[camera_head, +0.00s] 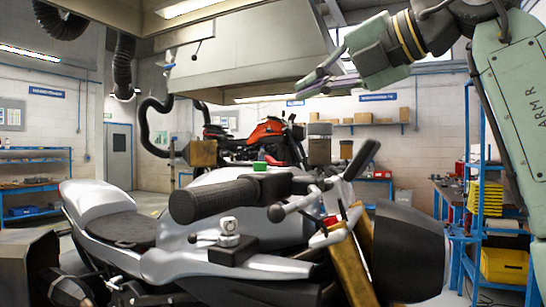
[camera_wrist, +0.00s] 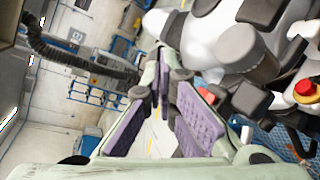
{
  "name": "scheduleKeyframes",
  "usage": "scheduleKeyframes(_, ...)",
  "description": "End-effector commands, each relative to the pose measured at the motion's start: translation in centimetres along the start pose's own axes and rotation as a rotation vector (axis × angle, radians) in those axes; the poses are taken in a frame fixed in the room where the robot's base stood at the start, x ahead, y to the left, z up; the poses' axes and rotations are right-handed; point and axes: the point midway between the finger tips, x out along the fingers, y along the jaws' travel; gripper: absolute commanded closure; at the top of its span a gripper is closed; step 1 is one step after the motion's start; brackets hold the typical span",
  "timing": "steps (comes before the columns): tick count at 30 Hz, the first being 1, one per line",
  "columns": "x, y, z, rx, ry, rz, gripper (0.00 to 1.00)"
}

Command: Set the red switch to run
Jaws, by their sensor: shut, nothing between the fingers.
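A silver motorcycle (camera_head: 190,220) fills the lower middle of the head view, with a black handlebar grip (camera_head: 215,199) towards me. A small red part (camera_head: 331,221) shows beside the gold fork in the head view. My gripper (camera_head: 312,84) is high above the handlebar, apart from the bike. Its purple-padded fingers also show in the wrist view (camera_wrist: 162,85), shut and empty.
A grey hood (camera_head: 255,60) hangs behind my gripper. A second, orange motorcycle (camera_head: 265,132) stands farther back. A blue rack with yellow bins (camera_head: 503,265) stands at the right. Open air surrounds my gripper.

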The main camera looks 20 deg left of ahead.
Motion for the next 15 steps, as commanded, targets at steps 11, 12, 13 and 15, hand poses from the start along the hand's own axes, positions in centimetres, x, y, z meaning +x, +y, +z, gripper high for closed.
scheduleKeyframes(11, -0.21, -0.2, -0.05, 0.006, -0.002, -0.034, 1.0)
scheduleKeyframes(12, -0.18, -0.22, -0.07, 0.006, -0.002, -0.034, 1.0)
scheduleKeyframes(13, -0.13, -0.25, -0.1, 0.006, -0.002, -0.034, 1.0)
scheduleKeyframes(15, 0.08, -0.41, -0.26, 0.005, -0.001, -0.034, 1.0)
